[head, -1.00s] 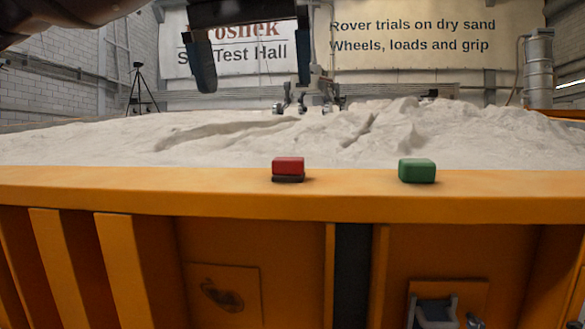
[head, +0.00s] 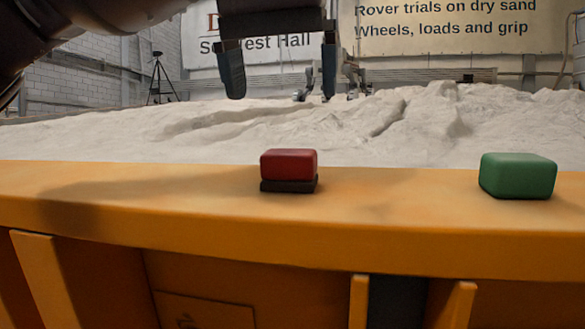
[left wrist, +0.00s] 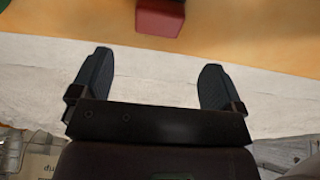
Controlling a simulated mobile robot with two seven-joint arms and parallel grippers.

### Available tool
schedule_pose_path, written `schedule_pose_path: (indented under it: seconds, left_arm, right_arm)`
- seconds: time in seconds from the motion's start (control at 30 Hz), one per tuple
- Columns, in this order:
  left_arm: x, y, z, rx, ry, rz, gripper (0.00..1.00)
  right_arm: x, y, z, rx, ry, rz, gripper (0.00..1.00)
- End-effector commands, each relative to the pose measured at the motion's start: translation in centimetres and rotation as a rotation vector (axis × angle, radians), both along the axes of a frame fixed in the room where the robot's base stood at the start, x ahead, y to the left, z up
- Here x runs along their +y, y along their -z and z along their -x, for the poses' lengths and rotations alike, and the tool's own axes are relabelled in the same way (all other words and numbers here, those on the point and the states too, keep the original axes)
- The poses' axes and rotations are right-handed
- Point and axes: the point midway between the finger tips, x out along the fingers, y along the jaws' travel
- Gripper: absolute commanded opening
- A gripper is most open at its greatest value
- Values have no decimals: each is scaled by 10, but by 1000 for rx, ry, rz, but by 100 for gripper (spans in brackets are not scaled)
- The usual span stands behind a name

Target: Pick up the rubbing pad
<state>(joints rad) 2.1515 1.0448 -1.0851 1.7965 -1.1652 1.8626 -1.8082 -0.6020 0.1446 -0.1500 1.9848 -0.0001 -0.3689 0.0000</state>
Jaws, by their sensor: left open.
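A red block with a dark layer along its bottom (head: 289,165) lies flat on the orange rim; it looks like the rubbing pad. A plain green block (head: 517,176) lies on the same rim to its right. My left gripper (head: 282,92) is open and empty, fingers pointing down, above the red block in the head view. In the left wrist view the open fingers (left wrist: 154,75) stand apart over pale sand, and the red block (left wrist: 160,20) is at the top edge, outside them. My right gripper is not in view.
The orange rim (head: 420,235) of the sandbed crosses the view, clear between the two blocks. Uneven pale sand (head: 230,130) lies behind it. A tripod (head: 160,80) and a lettered banner (head: 450,30) are farther back.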

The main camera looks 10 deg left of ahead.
Motion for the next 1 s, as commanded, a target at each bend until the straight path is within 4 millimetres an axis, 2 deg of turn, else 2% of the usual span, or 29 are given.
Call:
schedule_pose_path:
  seconds: [0.1,0.27,0.43,0.7,1.0]
  left_arm:
    - [0,17,-7,2,0,-1,94]
    - [0,29,-11,0,0,0,94]
    - [-1,39,-14,1,0,-1,94]
    - [-3,73,-24,1,-1,0,94]
    - [-3,81,-27,0,-1,2,94]
  right_arm:
    - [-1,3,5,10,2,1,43]
    - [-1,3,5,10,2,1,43]
    - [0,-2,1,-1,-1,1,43]
    - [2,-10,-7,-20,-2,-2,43]
    - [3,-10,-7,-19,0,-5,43]
